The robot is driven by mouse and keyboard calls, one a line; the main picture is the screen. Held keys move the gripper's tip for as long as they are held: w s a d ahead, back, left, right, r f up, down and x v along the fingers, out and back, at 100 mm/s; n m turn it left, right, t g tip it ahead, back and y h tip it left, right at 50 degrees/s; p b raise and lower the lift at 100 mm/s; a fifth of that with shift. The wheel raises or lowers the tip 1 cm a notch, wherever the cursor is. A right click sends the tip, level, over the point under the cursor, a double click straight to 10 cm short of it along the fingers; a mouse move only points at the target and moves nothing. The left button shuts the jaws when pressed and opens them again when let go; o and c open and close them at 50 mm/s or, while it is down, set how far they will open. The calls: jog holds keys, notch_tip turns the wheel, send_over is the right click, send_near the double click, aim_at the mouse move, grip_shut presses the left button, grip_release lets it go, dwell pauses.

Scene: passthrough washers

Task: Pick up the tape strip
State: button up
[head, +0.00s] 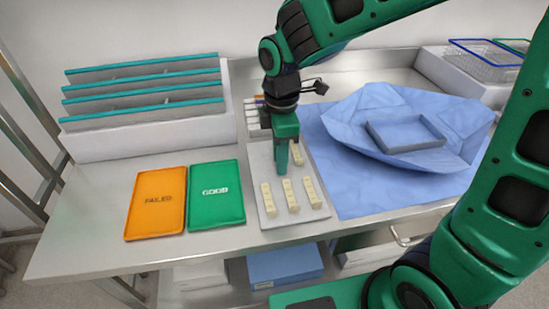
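Several small cream strips that look like tape strips lie on a pale grey tray (258,160) in the middle of the table. Three are in a front row: a left strip (268,200), a middle strip (290,196) and a right strip (312,192). Another strip (297,153) lies farther back, just right of my gripper. My gripper (283,170) points down over the tray, behind the front row. Its fingers look close together, but their gap and anything between them cannot be made out. The gripper hides part of the tray's back half.
An orange "FAILED" tray (158,222) and a green "GOOD" tray (214,213) lie left. A rack with teal-edged dividers (145,140) stands behind them. Blue wrap (365,190) with a grey-blue open tray (404,146) covers the right side. Wire baskets (482,62) stand back right.

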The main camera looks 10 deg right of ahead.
grip_shut()
jog(key=shift+r, duration=0.1)
